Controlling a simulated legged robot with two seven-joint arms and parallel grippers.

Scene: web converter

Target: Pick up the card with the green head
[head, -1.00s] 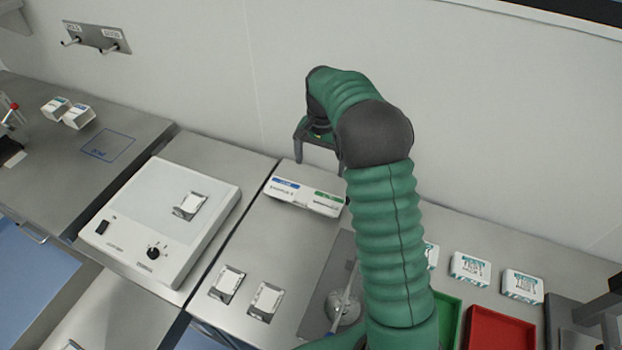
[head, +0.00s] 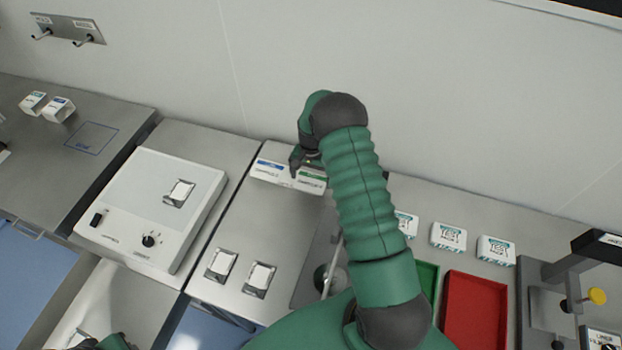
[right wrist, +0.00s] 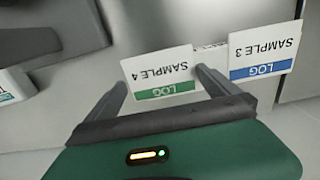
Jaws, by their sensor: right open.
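The card with the green head (head: 313,177) stands at the right end of a white holder near the wall. In the right wrist view it reads SAMPLE 4, upside down, with a green LOG strip (right wrist: 165,89). Beside it is the blue-headed card (head: 270,168), which reads SAMPLE 3 in the wrist view (right wrist: 262,58). My right gripper (head: 307,162) is open and empty, just above the green-headed card. In the wrist view its fingers lie either side of that card; whether they touch it is unclear.
A white heating plate device (head: 150,215) stands left. Two small pouches (head: 221,262) lie on the bench front. Several white boxes (head: 449,236), a red tray (head: 474,313) and a green tray (head: 428,285) are right. The wall is close behind the cards.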

